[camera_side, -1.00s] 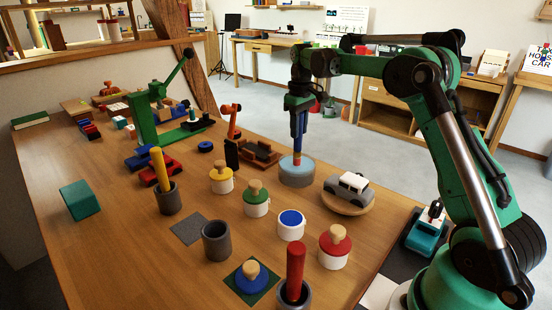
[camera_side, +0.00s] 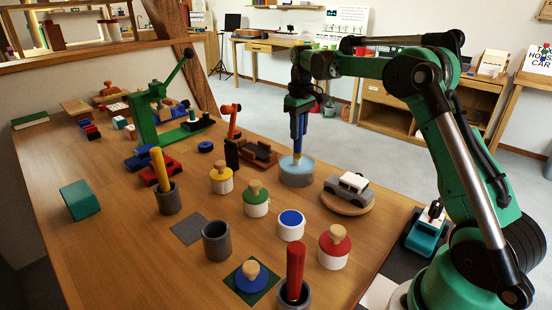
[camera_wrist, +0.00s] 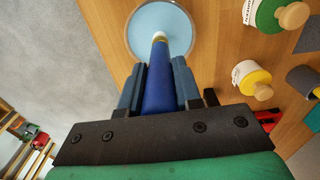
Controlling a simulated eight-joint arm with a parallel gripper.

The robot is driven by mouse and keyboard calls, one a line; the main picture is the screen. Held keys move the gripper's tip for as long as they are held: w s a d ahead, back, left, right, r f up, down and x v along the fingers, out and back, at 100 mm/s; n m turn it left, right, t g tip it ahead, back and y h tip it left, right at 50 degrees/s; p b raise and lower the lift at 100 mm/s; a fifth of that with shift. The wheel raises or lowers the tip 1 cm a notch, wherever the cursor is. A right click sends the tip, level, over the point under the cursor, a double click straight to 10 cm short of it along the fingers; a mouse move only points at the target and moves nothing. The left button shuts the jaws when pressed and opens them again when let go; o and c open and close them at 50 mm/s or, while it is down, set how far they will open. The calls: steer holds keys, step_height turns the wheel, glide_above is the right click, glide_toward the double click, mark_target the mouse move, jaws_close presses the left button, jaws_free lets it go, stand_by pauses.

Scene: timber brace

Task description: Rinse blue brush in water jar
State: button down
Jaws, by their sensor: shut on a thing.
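My gripper (camera_side: 299,112) is shut on the blue brush (camera_side: 298,132) and holds it upright, pointing down. The brush's lower end is at the water jar (camera_side: 297,178), a grey jar with pale blue water. In the wrist view, the blue handle (camera_wrist: 158,92) runs between the two fingers of my gripper (camera_wrist: 159,85) towards the round water surface of the jar (camera_wrist: 176,28). A pale band shows at the brush's lower end, over the water. I cannot see the bristles clearly.
A toy car on a wooden disc (camera_side: 346,205) stands right of the jar. Pots with yellow (camera_side: 221,185), green (camera_side: 256,207) and red lids (camera_side: 334,259), and an open blue pot (camera_side: 291,232), stand in front. An empty grey cup (camera_side: 216,246) stands nearer the front.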

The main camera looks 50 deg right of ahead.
steer(key=shift+r, duration=0.1)
steer(key=shift+r, duration=3.4)
